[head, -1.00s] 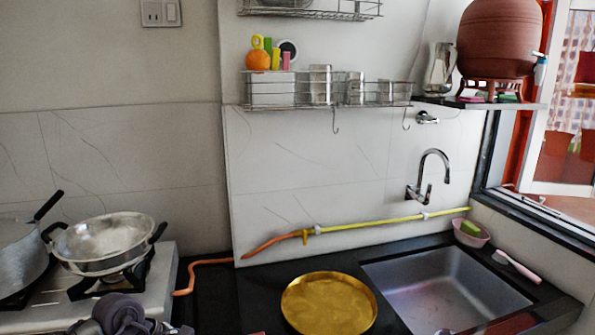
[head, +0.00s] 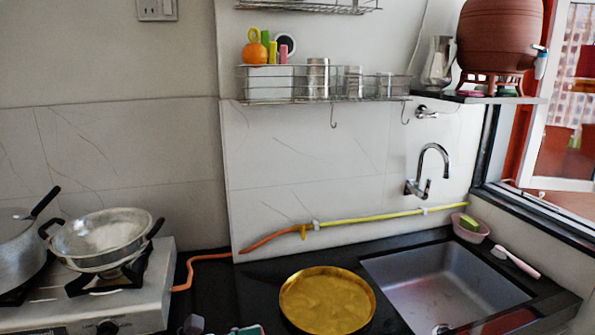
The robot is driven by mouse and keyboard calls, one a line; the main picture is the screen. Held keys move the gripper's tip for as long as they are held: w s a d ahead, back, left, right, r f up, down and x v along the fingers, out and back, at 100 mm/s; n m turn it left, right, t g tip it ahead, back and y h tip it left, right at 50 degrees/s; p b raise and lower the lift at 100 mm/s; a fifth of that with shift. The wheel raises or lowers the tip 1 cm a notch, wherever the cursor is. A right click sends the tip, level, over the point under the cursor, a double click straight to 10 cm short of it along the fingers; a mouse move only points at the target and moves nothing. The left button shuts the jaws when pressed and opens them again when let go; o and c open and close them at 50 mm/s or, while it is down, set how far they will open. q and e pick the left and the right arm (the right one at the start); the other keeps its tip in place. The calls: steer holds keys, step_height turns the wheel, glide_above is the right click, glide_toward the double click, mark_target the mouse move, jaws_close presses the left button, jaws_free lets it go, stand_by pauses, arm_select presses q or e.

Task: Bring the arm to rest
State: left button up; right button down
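Neither of my grippers shows clearly in the head view. A small grey shape (head: 194,324) at the bottom edge is cut off, and I cannot tell what it is. The clay waterpot (head: 500,35) stands upright on its small stand (head: 492,82) on the shelf at the upper right. Its tap (head: 540,62) points to the right, toward the window.
A stove (head: 130,300) with a pan (head: 100,240) and a lidded pot (head: 18,255) is at the left. A brass tray (head: 327,300) lies on the dark counter, left of the sink (head: 440,285). A wire rack (head: 325,85) hangs above. A faucet (head: 430,165) rises behind the sink.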

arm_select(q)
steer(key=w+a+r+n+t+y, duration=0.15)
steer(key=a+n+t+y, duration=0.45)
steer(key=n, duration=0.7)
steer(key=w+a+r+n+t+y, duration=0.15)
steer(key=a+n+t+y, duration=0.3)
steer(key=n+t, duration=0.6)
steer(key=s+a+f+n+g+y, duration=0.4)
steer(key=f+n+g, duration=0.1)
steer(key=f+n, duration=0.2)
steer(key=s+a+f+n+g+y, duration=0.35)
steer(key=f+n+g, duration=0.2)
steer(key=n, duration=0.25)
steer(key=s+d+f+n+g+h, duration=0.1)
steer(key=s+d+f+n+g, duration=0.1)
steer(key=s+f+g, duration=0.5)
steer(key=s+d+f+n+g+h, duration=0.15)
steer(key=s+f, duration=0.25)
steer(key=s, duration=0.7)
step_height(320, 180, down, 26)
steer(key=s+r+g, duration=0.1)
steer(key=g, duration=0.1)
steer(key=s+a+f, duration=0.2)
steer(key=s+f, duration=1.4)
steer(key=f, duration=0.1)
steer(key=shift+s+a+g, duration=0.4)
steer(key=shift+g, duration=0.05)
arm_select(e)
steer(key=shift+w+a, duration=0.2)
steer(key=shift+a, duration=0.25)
